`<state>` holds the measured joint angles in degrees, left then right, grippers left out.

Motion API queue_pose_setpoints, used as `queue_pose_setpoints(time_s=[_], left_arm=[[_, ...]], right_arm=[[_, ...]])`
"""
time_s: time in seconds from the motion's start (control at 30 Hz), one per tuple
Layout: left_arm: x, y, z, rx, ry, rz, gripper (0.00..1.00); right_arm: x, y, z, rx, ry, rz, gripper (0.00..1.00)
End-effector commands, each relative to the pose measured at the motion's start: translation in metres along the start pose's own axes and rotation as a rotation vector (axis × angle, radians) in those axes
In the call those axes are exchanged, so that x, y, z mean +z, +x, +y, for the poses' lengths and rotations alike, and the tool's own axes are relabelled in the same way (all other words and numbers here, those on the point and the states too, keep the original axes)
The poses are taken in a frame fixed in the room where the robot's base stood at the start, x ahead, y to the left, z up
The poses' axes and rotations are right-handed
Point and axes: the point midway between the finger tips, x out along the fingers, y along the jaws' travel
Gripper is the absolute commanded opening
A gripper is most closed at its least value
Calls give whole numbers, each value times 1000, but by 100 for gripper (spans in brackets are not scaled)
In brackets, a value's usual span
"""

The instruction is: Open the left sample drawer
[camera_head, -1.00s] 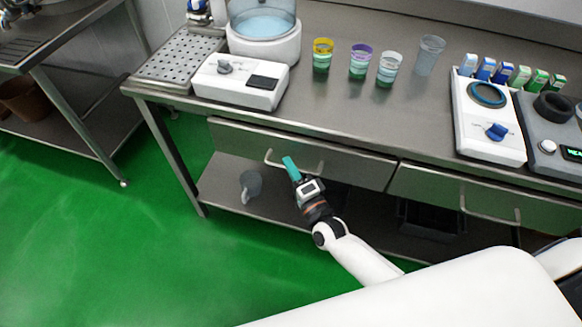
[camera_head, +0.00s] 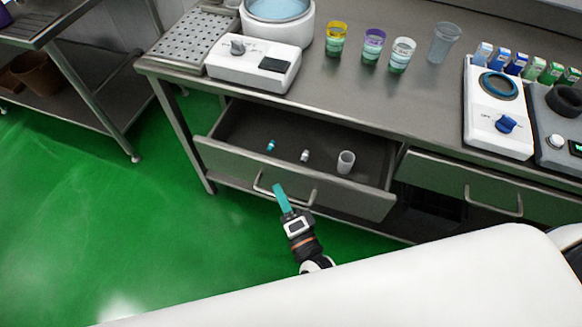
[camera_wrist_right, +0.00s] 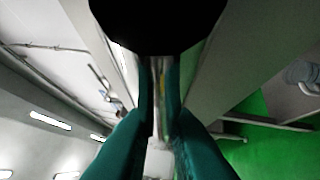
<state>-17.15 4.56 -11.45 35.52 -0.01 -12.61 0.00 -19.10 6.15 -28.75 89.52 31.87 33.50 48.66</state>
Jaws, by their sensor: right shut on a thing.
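The left sample drawer (camera_head: 220,158) is pulled well out from under the steel counter. Inside it lie a small teal item (camera_head: 271,145), a small white item (camera_head: 305,155) and a white cup (camera_head: 346,162). My right gripper (camera_head: 281,192) is at the middle of the bar handle (camera_head: 309,199) on the drawer front. In the right wrist view its teal fingers (camera_wrist_right: 160,125) are closed around the metal handle bar (camera_wrist_right: 158,95). My left gripper is not in view.
The right drawer (camera_head: 460,185) is shut. Cups stand on the counter (camera_head: 395,105), among them a yellow-rimmed cup (camera_head: 336,40), with a white device (camera_head: 253,68) to the left. Green floor (camera_head: 90,235) is free in front.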

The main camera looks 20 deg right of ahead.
Motion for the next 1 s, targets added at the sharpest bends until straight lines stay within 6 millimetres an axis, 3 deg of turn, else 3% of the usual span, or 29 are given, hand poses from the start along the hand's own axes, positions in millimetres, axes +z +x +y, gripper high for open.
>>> queue_pose_setpoints(time_s=[0.2, 0.4, 0.63, 1.0], left_arm=[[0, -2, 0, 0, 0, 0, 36], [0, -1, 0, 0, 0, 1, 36], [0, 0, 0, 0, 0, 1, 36], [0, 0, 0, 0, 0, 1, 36]], right_arm=[[-38, -38, 9, -5, 1, 2, 0], [-62, -62, 15, -2, -1, 2, 0], [-75, -75, 19, -1, -2, 2, 0], [-78, -78, 20, -1, -3, 3, 0]])
